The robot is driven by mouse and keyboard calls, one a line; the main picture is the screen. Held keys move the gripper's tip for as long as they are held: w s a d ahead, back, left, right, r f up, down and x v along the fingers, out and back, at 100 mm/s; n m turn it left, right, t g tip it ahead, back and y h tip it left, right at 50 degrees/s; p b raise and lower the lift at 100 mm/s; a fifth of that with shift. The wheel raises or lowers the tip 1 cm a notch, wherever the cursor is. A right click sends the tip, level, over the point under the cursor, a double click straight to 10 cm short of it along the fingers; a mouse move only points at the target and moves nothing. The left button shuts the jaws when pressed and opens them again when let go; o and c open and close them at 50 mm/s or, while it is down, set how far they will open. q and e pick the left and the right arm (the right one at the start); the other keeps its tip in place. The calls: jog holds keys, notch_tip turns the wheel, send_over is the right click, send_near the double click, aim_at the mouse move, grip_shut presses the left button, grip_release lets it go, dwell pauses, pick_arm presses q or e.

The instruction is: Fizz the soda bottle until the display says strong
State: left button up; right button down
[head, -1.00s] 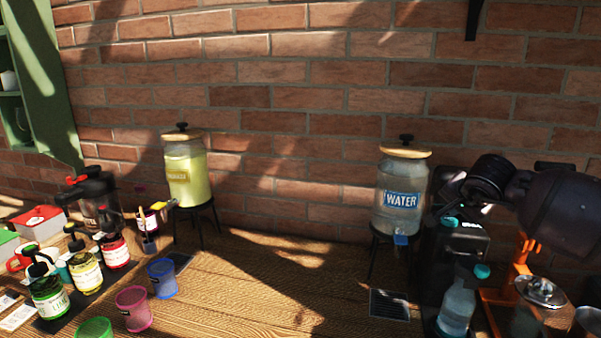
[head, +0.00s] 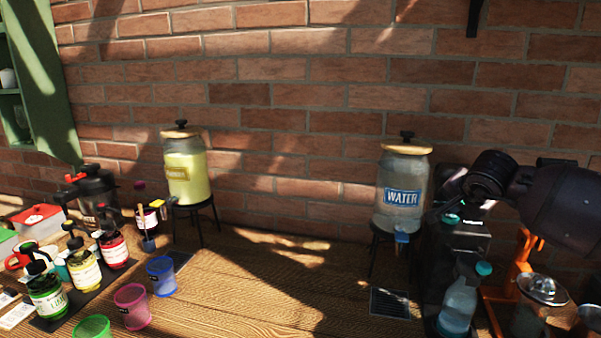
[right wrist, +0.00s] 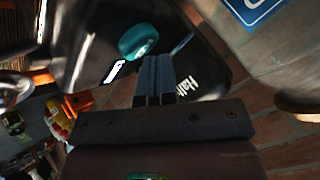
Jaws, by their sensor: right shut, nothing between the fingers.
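The black soda maker (head: 450,262) stands on the right of the table, with a teal button (head: 450,219) on top. The clear soda bottle (head: 457,305) stands upright at its front, a teal round piece (head: 483,268) near its top. A small lit white display strip (head: 472,222) is on the machine's top; its text is too small to read. In the right wrist view, my right gripper (right wrist: 157,62) is shut and empty, its tips beside the teal button (right wrist: 138,42); I cannot tell if they touch. The display (right wrist: 115,70) shows there too. My left gripper is out of view.
The water dispenser (head: 402,190) stands just left of the soda maker. An orange stand (head: 520,265) and a lidded glass jar (head: 540,300) are at the right. Syrup bottles (head: 85,268) and coloured cups (head: 131,305) are at the left.

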aim_at(454, 216)
jog(key=shift+r+p, duration=0.3)
jog(key=shift+r, duration=0.5)
jog(key=shift+r+p, duration=0.8)
jog(key=shift+r, duration=1.45)
dwell(0.6)
